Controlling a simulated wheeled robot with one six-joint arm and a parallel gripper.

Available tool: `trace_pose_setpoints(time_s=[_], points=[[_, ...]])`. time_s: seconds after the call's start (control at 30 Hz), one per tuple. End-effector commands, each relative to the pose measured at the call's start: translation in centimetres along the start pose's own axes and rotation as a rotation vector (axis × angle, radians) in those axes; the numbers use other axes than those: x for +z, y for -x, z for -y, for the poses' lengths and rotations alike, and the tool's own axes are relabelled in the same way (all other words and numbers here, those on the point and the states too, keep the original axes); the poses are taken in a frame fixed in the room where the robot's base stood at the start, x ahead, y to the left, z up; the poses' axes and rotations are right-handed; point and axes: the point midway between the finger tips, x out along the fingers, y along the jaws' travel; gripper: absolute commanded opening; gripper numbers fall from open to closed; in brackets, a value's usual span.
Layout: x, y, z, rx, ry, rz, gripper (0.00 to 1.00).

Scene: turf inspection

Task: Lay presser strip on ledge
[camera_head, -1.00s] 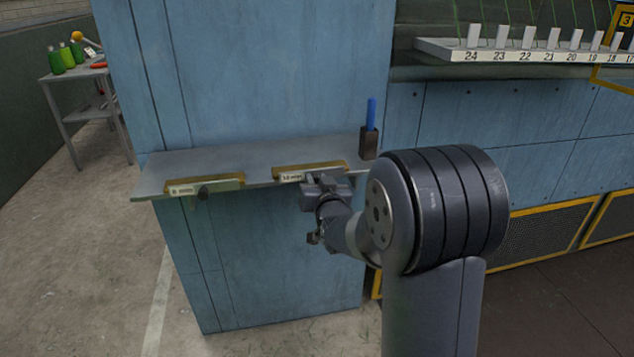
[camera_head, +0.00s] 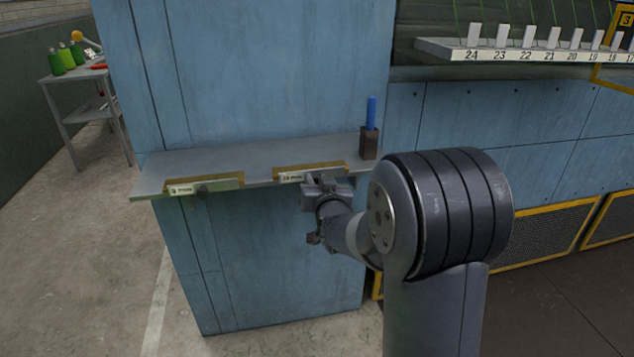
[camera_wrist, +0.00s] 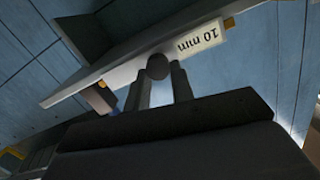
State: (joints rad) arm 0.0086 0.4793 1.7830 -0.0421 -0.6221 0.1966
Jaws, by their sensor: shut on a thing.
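The grey ledge (camera_head: 250,157) juts from a blue panel. A presser strip (camera_head: 335,168) with a white label and yellowish edge lies along its front edge at the right. In the wrist view its label (camera_wrist: 199,39) reads "10 mm", upside down. My gripper (camera_head: 325,184) is at the front of this strip. In the wrist view my gripper (camera_wrist: 160,77) has its two fingers closed around the strip's dark round knob (camera_wrist: 157,66). Whether the strip rests fully on the ledge cannot be told. A second labelled strip (camera_head: 228,181) with a dark knob lies at the ledge's left.
A dark holder (camera_head: 369,146) with a blue stick (camera_head: 372,112) stands at the ledge's right end. The ledge is bare behind the strips. A numbered white rack (camera_head: 540,52) is at upper right. A small table (camera_head: 72,73) with green bottles stands far left.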

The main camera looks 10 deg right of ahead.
Motion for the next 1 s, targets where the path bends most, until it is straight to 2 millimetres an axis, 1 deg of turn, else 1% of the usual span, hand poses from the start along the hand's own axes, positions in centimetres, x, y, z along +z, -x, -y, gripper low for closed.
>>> trace_pose_setpoints(time_s=[0.03, 0.07, 0.37, 0.6, 0.73, 0.87, 1.0], points=[[-0.1, 0.0, 0.0, 0.0, 0.0, -0.002, 0.0], [-0.1, 0.0, 0.0, 0.0, 0.0, -0.002, 0.24], [0.0, 0.0, 0.0, 0.0, 0.0, -0.001, 0.48], [0.1, 0.1, 0.0, 0.001, 0.0, 0.003, 0.48], [0.1, 0.8, 0.0, 0.0, 0.0, 0.001, 0.48], [0.1, 2.5, 0.0, 0.0, 0.0, -0.001, 0.48], [0.0, 5.1, 0.0, 0.0, 0.0, -0.002, 0.48]])
